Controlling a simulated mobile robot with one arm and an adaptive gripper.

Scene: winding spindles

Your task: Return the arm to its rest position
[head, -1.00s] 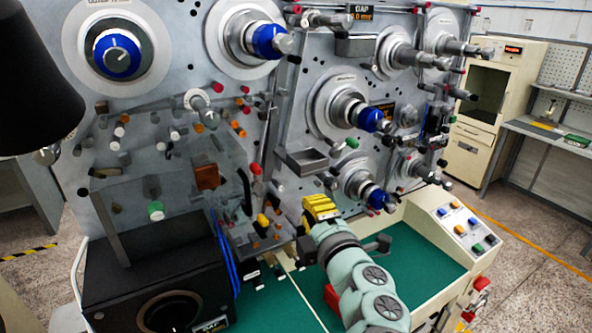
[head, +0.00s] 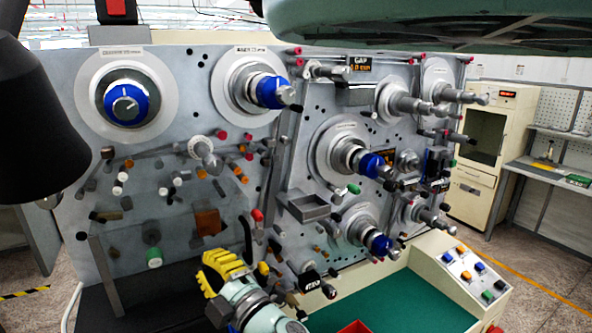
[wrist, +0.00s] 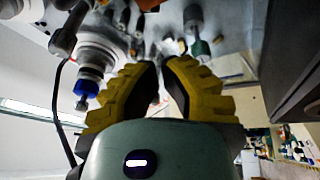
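My gripper (head: 222,272) has yellow ribbed fingers and shows at the lower middle-left of the head view, in front of the lower part of the grey machine panel (head: 185,120). In the wrist view the two fingers (wrist: 160,72) come close together at their tips, with nothing seen between them. The gripper looks shut and empty. My pale green wrist leads down from it to the bottom edge of the head view. The panel's lower left part behind the gripper is partly hidden.
Spindles with blue knobs, such as one at upper left (head: 125,103) and one at lower right (head: 368,232), stick out of the panel. A small grey tray (head: 308,207) juts out near the gripper. A green work surface (head: 400,300) lies right of it, beside a button console (head: 462,272).

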